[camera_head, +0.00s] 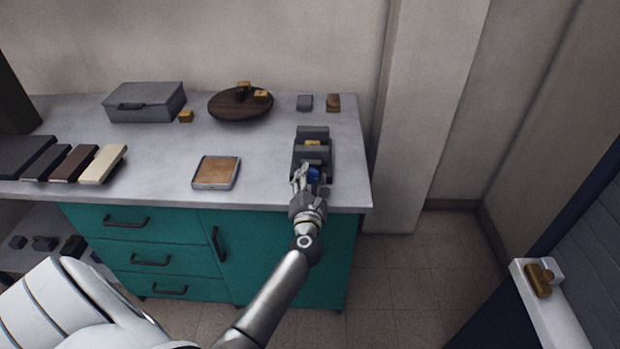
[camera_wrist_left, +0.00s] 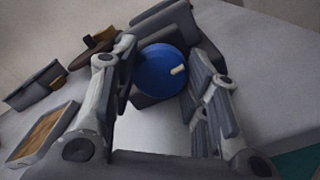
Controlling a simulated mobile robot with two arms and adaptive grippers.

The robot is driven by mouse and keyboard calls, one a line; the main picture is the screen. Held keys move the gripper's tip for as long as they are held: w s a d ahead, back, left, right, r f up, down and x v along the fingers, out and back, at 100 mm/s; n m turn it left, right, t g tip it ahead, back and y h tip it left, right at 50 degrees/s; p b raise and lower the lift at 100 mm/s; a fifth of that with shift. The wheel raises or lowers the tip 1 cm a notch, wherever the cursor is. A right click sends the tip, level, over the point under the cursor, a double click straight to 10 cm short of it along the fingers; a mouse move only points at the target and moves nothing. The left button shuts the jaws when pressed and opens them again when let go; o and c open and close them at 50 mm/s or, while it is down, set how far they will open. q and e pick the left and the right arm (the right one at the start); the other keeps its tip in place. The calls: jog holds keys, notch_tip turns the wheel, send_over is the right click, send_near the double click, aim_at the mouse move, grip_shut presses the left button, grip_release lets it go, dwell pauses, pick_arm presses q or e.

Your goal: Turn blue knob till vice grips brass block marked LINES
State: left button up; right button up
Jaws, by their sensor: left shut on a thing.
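The vice (camera_head: 311,133) is dark grey and stands near the right end of the worktop. A brass block (camera_head: 312,143) sits between its jaws in the head view; I cannot read its marking or tell whether both jaws touch it. The blue knob (camera_head: 313,174) is on the vice's near side, partly covered by my left gripper (camera_head: 306,176). In the left wrist view the blue knob (camera_wrist_left: 160,72) has a pale peg on its face and lies between the fingers of my left gripper (camera_wrist_left: 165,85), which is shut on it. My right gripper is in neither view.
A tray with a tan pad (camera_head: 216,171) lies left of the vice. A round dark board (camera_head: 240,104) carries brass pieces. A grey box (camera_head: 145,102) and several book-like slabs (camera_head: 103,165) are farther left.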

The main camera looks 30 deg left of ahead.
pick_arm(q)
jog(key=m+p, duration=0.2)
jog(key=m, duration=0.1)
jog(key=shift+r+p, duration=0.15)
jog(key=shift+p, duration=0.15)
jog(key=m+p, duration=0.3)
jog(key=m, duration=0.1)
jog(key=shift+m, duration=0.3)
jog(key=m+p, duration=0.2)
jog(key=m, duration=0.1)
jog(key=shift+m, duration=0.3)
jog(key=shift+m+p, duration=0.8)
jog(key=shift+m, duration=1)
jog(key=shift+f, duration=0.2)
jog(key=o, duration=1)
jog(key=shift+o, duration=0.2)
jog(key=shift+d, duration=0.1)
jog(key=shift+s, duration=0.15)
